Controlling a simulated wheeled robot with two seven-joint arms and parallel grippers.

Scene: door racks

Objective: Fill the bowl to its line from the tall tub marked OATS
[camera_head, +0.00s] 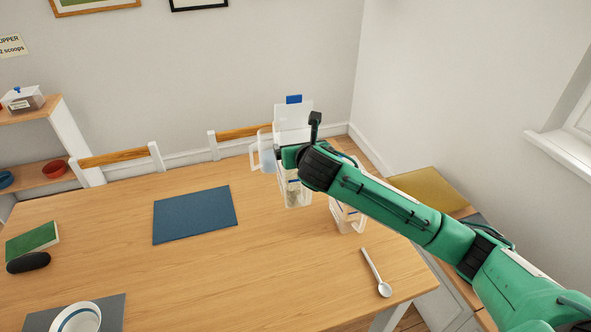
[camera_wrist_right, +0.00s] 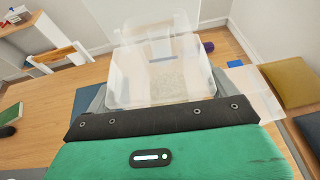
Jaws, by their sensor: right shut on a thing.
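A clear tub (camera_head: 294,194) with pale grainy contents is at the back right of the table. Its lid (camera_head: 292,117) with a blue tab stands raised. In the right wrist view the tub (camera_wrist_right: 120,88) is open on top, with grains low inside. My right gripper (camera_head: 290,157) is shut on this tub, its fingertips mostly hidden. No OATS mark is readable, and I cannot tell whether the tub touches the table. The white bowl (camera_head: 80,319) with a blue line sits at the front left, cut by the frame edge. My left gripper is not in view.
A second clear container (camera_head: 347,219) stands partly behind my right arm. A clear jug (camera_head: 264,152) is left of the tub. A white spoon (camera_head: 376,275) lies at the right. A blue mat (camera_head: 195,214), green book (camera_head: 32,241) and dark object (camera_head: 28,263) lie leftward; mid-table is clear.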

